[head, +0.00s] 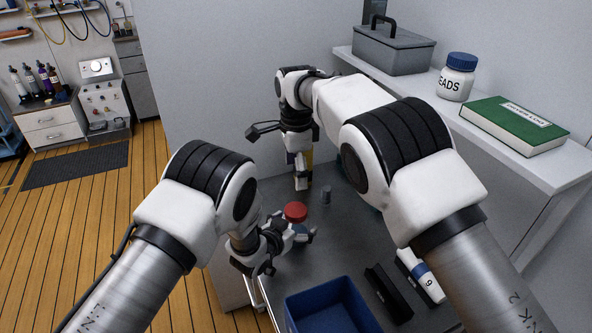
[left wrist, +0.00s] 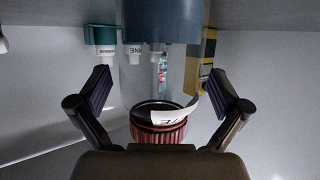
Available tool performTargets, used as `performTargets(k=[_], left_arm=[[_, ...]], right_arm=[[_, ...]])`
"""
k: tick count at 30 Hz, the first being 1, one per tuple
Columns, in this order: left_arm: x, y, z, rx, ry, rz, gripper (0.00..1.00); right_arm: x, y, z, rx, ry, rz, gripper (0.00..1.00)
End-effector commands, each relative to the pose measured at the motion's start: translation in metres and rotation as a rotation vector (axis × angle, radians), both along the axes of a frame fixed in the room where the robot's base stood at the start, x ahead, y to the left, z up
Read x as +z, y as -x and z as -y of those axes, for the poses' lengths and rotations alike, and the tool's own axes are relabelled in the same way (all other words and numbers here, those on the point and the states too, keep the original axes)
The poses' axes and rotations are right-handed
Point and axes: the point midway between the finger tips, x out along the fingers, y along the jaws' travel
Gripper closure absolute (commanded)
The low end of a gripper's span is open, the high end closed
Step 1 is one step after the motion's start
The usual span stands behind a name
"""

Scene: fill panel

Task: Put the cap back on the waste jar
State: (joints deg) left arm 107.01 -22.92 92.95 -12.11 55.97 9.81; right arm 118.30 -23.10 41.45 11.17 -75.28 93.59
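The waste jar (head: 300,236), clear-walled with blue in its lower part, stands on the dark grey bench. The red cap (head: 295,212) shows at its top; I cannot tell whether it is seated. In the left wrist view, where the scene is upside down, the ribbed red cap (left wrist: 160,131) lies at the jar's (left wrist: 135,85) mouth end, beside a dark ring. My left gripper (left wrist: 160,92) is open, its fingers on either side of the jar, apart from it. My right gripper (head: 300,182) points down behind the jar; its finger state is unclear.
A small grey vial (head: 326,195) and a partly hidden yellow object (head: 309,165) stand behind the jar. A shelf (head: 557,176) runs along the right.

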Motion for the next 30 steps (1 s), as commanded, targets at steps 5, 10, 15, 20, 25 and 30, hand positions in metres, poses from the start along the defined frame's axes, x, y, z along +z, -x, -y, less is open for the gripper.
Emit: performTargets(k=[5,10,15,20,25,30], left_arm=[[0.002,0.003,-0.002,0.0,0.001,0.001,0.0],[0.012,0.024,-0.014,0.001,-0.002,-0.001,0.0],[0.027,0.056,-0.034,0.001,-0.002,-0.001,0.0],[0.04,0.082,-0.049,0.001,-0.001,-0.001,0.0],[0.045,0.094,-0.055,0.0,0.001,0.0,0.0],[0.046,0.096,-0.056,0.0,0.0,0.0,0.0]], right_arm=[[0.0,0.0,0.0,0.0,0.0,0.0,0.12],[0.0,0.0,0.0,0.0,0.0,0.0,0.12],[0.0,0.0,0.0,0.0,0.0,0.0,0.12],[0.0,0.0,0.0,0.0,0.0,0.0,0.12],[0.0,0.0,0.0,0.0,0.0,0.0,0.12],[0.0,0.0,0.0,0.0,0.0,0.0,0.12]])
